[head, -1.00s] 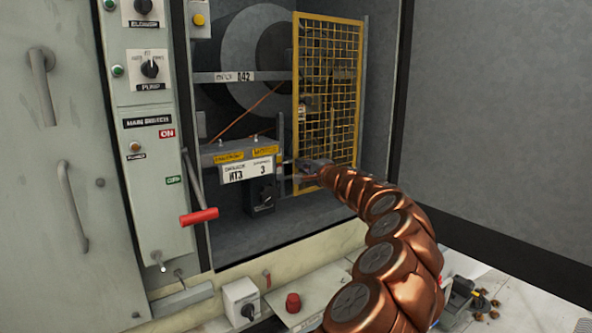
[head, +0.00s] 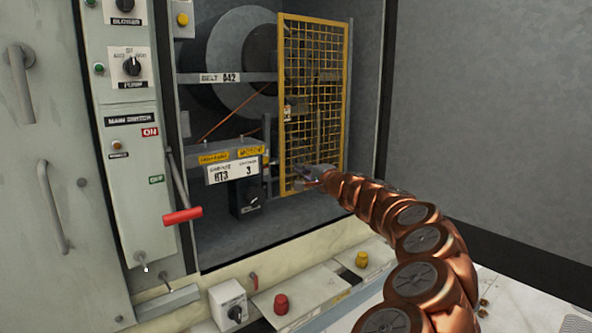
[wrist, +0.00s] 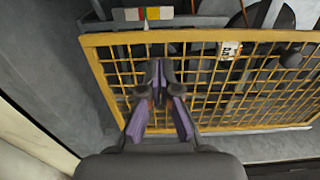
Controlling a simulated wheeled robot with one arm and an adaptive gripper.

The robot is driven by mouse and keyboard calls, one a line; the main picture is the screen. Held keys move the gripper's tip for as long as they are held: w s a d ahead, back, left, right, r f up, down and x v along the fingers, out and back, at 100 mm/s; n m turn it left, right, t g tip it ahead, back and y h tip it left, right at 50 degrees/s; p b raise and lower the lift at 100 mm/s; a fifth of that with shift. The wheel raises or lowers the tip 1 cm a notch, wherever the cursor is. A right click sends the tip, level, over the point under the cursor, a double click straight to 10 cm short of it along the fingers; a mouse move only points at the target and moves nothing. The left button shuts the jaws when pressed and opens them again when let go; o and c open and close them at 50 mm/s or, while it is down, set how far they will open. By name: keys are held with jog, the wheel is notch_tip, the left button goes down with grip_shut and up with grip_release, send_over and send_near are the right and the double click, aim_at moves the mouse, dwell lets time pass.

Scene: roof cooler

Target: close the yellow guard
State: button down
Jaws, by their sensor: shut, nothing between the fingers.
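The yellow guard (head: 340,95) is a mesh panel in a yellow frame at the right side of the cabinet opening. It stands upright at an angle, and the left part of the opening is uncovered. In the wrist view the guard's yellow frame (wrist: 240,36) spans most of the picture. My gripper (wrist: 158,75) shows there with its fingers shut and empty, overlapping the mesh near one end of the frame. I cannot tell whether the fingertips touch it.
A red-handled lever (head: 183,215) sticks out left of the opening. Inside are a grey wheel (head: 240,45), an orange belt and a labelled box (head: 222,172). A ledge below carries a red button (head: 281,304) and a yellow button (head: 361,259). A plain grey wall (head: 490,110) is at the right.

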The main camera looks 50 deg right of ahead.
jog(key=v, duration=0.7)
jog(key=shift+s+b, duration=0.2)
jog(key=shift+b, duration=0.1)
jog(key=shift+d, duration=0.15)
